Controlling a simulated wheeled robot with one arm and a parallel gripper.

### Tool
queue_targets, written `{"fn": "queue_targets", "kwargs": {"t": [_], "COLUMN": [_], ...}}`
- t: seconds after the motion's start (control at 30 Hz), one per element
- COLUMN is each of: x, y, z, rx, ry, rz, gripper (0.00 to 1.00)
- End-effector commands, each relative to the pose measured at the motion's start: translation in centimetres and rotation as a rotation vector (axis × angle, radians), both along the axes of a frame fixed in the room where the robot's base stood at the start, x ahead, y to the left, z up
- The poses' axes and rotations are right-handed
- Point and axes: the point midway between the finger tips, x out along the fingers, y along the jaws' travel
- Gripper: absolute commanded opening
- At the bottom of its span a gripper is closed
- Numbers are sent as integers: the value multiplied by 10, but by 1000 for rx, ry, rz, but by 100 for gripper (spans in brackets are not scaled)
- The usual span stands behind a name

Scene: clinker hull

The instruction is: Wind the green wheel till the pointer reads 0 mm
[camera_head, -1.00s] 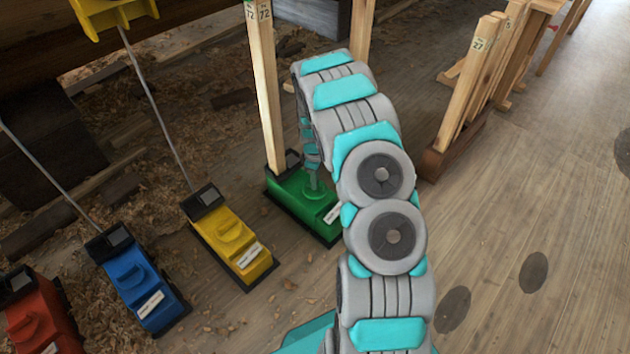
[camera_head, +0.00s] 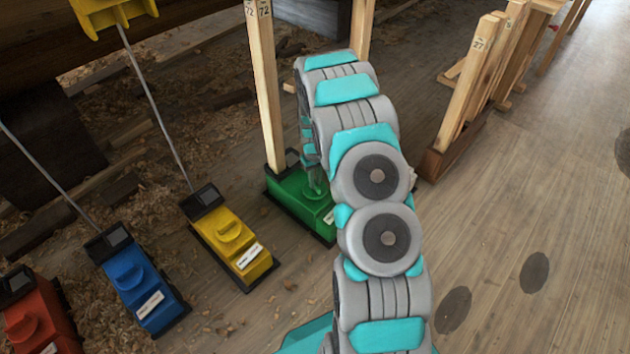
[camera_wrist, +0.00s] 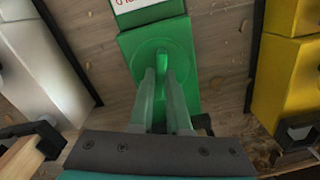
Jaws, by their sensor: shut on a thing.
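The green wheel (camera_wrist: 181,56) is a disc with a raised grip on top of a green box (camera_wrist: 195,93). In the wrist view my gripper (camera_wrist: 164,80) reaches down to the wheel with its two fingers closed on the raised grip. In the head view the green box (camera_head: 290,203) stands on the floor at the foot of a wooden post. My gripper (camera_head: 315,188) is at its wheel there, partly hidden by my arm. A white label with red marks (camera_wrist: 128,4) shows at the wrist view's top edge. I cannot make out a pointer or its reading.
A yellow box (camera_head: 236,245), a blue box (camera_head: 140,285) and a red box (camera_head: 38,325) stand to the left, with rods rising from some. A wooden post (camera_head: 265,90) rises behind the green box. Wooden frames (camera_head: 470,90) stand at right. The right floor is clear.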

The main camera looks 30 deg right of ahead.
Motion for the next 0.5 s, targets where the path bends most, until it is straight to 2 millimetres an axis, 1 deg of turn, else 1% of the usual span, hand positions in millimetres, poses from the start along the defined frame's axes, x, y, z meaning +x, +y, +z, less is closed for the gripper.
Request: {"fn": "queue_targets", "kwargs": {"t": [0.2,0.5], "x": [0,0], "y": [0,0], "z": [0,0], "rx": [0,0], "ry": [-1,0], "rz": [-61,-81], "gripper": [0,0]}}
